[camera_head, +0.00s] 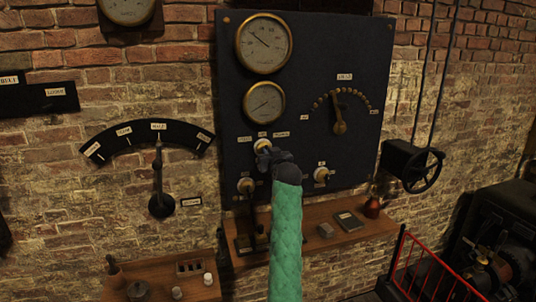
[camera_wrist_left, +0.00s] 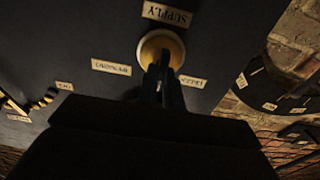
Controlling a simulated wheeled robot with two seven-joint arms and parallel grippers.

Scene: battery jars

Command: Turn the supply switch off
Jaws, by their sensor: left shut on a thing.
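The supply switch is a round brass knob on the dark panel (camera_head: 305,105). In the head view the supply switch (camera_head: 262,144) sits below the lower gauge, with small labels around it. In the wrist view the switch (camera_wrist_left: 150,45) is near the top centre, beside an upside-down SUPPLY label (camera_wrist_left: 167,14). My left gripper (camera_head: 265,154) reaches up to it, and in the wrist view its fingers (camera_wrist_left: 162,68) are shut on the switch's handle. The fingers and wrist hide much of the handle, so its exact setting is unclear. My right gripper is not in view.
Two more brass switches stand lower on the panel, one at left (camera_head: 245,186) and one at right (camera_head: 321,175). A dial with a pointer (camera_head: 339,127) is to the right. A wooden shelf (camera_head: 360,230) holds small items below. A lever (camera_head: 158,170) is on the wall at left.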

